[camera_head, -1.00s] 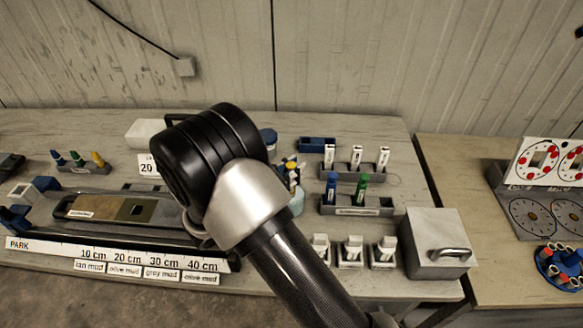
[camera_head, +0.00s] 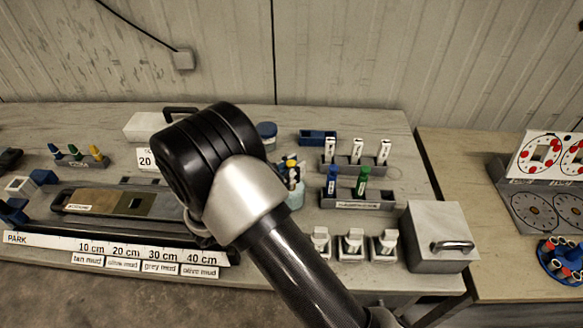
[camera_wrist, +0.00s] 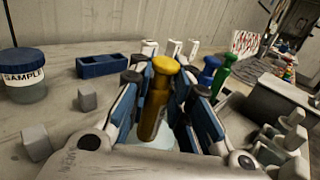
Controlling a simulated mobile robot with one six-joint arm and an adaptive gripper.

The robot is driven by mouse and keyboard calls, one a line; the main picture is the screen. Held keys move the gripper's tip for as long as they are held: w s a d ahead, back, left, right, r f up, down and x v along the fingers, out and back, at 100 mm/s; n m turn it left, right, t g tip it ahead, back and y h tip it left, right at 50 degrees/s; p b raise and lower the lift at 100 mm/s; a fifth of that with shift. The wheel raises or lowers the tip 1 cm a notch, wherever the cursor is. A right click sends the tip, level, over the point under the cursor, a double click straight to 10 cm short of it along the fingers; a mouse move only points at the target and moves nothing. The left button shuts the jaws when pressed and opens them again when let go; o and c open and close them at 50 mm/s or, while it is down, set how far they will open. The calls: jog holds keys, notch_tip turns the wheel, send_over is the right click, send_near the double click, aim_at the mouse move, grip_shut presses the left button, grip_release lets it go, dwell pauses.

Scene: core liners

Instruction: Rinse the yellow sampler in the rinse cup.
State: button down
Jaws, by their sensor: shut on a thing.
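The yellow sampler (camera_wrist: 154,105) stands nearly upright between the blue-lined fingers of my gripper (camera_wrist: 165,110) in the wrist view. My gripper is shut on it. In the head view my gripper (camera_head: 290,170) is partly hidden behind my dark wrist, with a bit of yellow showing. The pale blue rinse cup (camera_head: 296,198) is directly under the fingers. Its pale rim (camera_wrist: 143,146) also shows below the sampler in the wrist view. The sampler's lower end is at the cup's opening; how deep it reaches is hidden.
A grey holder (camera_head: 345,205) with a blue and a green sampler stands right of the cup. White-capped tubes (camera_head: 357,151) stand behind it. A lidded sample jar (camera_wrist: 22,80) and a blue block (camera_head: 318,138) are at the back. A grey box (camera_head: 436,228) stands front right.

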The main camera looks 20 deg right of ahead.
jog(key=shift+r, duration=0.15)
jog(key=shift+r+p, duration=0.65)
jog(key=shift+p, duration=0.05)
jog(key=shift+f, duration=0.1)
jog(key=shift+f+b, duration=0.45)
jog(key=shift+f, duration=0.2)
jog(key=shift+r, duration=0.1)
jog(key=shift+r+p, duration=0.65)
jog(key=shift+f, duration=0.1)
jog(key=shift+f+b, duration=0.45)
jog(key=shift+f, duration=0.25)
